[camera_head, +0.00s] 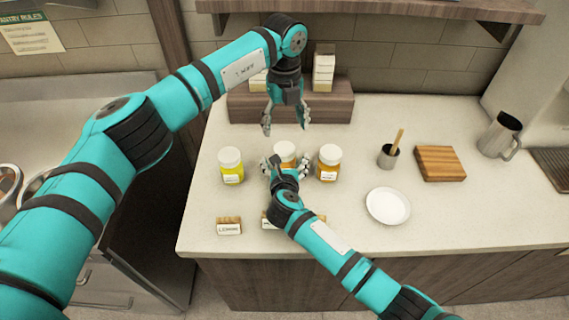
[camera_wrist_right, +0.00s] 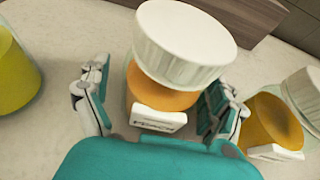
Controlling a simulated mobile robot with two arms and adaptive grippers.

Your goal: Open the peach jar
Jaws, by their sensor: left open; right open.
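The peach jar (camera_wrist_right: 165,98) has a white ribbed lid (camera_wrist_right: 186,42), orange contents and a small label reading "PEACH". In the head view the jar (camera_head: 285,150) is the middle one of three, partly hidden by my right gripper. My right gripper (camera_head: 298,168) is open, with its fingers on either side of the jar's body; in the right wrist view its fingers (camera_wrist_right: 155,100) stand apart from the glass. The lid is on the jar. My left gripper (camera_head: 286,127) is open, pointing down behind and above the jar, with nothing between its fingers.
A yellow jar (camera_head: 231,166) stands to the left and an amber jar (camera_head: 329,161) close to the right. Wooden label blocks (camera_head: 229,226) lie in front. A white plate (camera_head: 388,206), metal cup (camera_head: 388,156), cutting board (camera_head: 440,164) and pitcher (camera_head: 500,136) are to the right. A wooden riser (camera_head: 240,108) stands behind.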

